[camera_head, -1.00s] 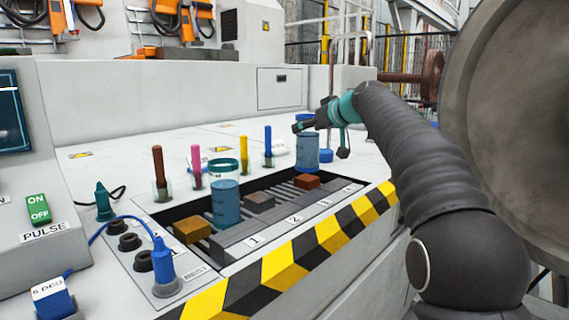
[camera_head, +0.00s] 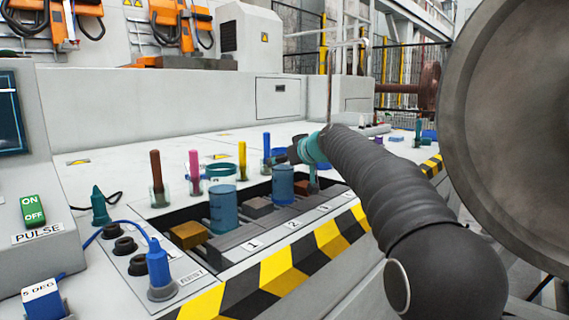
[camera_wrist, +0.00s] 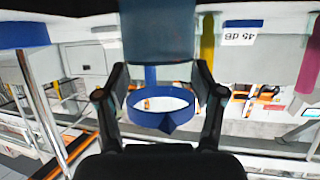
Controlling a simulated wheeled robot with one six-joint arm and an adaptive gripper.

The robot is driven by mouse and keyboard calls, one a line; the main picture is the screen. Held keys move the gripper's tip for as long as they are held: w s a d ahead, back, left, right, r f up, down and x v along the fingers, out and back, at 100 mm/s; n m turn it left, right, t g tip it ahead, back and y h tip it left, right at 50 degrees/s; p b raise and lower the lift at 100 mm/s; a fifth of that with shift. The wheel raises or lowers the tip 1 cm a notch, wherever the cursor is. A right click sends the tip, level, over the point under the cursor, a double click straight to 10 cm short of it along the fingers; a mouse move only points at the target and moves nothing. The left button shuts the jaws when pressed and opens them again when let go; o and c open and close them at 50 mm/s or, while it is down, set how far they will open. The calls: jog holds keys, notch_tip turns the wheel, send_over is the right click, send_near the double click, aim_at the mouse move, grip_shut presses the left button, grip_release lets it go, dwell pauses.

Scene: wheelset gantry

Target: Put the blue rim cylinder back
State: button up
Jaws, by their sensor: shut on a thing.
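The blue rim cylinder shows in the wrist view as a blue ring with a spout (camera_wrist: 160,121) and a blue filled body (camera_wrist: 157,40), with clear glass between. My gripper (camera_wrist: 160,95) is shut on its glass, one finger at each side. In the head view its blue fill (camera_head: 283,183) hangs upright over the recessed tray (camera_head: 318,213), right of the teal rim cylinder (camera_head: 223,208), which stands in the tray. My gripper (camera_head: 298,152) is small there and partly hidden. I cannot tell whether the held cylinder's base touches the tray.
A red block (camera_head: 303,187), a grey block (camera_head: 258,207) and a brass block (camera_head: 189,235) sit in the tray. Brown (camera_head: 156,178), pink (camera_head: 195,172), yellow (camera_head: 242,160) and blue sticks stand behind it. A large grey wheel (camera_head: 510,140) is at right.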

jog(key=o, duration=1.6)
jog(key=b+v, duration=0.1)
jog(key=v, duration=1.1)
jog(key=shift+r, duration=0.15)
